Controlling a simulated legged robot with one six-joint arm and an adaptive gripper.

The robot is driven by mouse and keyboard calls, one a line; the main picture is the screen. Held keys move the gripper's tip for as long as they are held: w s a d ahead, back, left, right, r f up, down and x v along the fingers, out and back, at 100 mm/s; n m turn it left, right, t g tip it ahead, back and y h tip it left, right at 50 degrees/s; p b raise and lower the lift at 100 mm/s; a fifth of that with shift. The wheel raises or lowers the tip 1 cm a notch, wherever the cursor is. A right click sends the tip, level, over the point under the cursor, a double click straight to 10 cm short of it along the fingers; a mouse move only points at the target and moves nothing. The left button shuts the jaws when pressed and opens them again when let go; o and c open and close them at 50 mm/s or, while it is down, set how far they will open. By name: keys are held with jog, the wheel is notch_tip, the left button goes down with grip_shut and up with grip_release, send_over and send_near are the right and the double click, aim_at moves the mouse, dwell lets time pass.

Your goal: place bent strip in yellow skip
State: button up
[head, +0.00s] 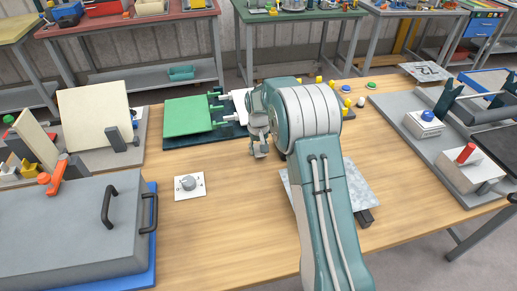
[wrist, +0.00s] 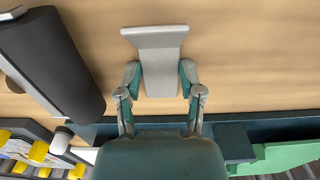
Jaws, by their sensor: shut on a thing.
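A grey bent strip (wrist: 158,65) shows in the wrist view, with its wide end flaring at the top. My gripper (wrist: 160,78) is shut on it, one finger at each side. In the head view my gripper (head: 259,150) is over the wooden table, just in front of the green plate, and the strip cannot be made out there. I cannot make out a yellow skip in either view.
A green plate (head: 188,117) and a grey lidded box (head: 65,225) with black handles are left of my arm. A white knob plate (head: 189,186) lies between. A grey plate (head: 360,185) is partly behind my arm. A dark roller (wrist: 50,55) is close in the wrist view.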

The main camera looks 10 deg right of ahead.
jog(key=shift+f, duration=0.1)
jog(key=o, duration=1.1)
jog(key=shift+o, duration=0.2)
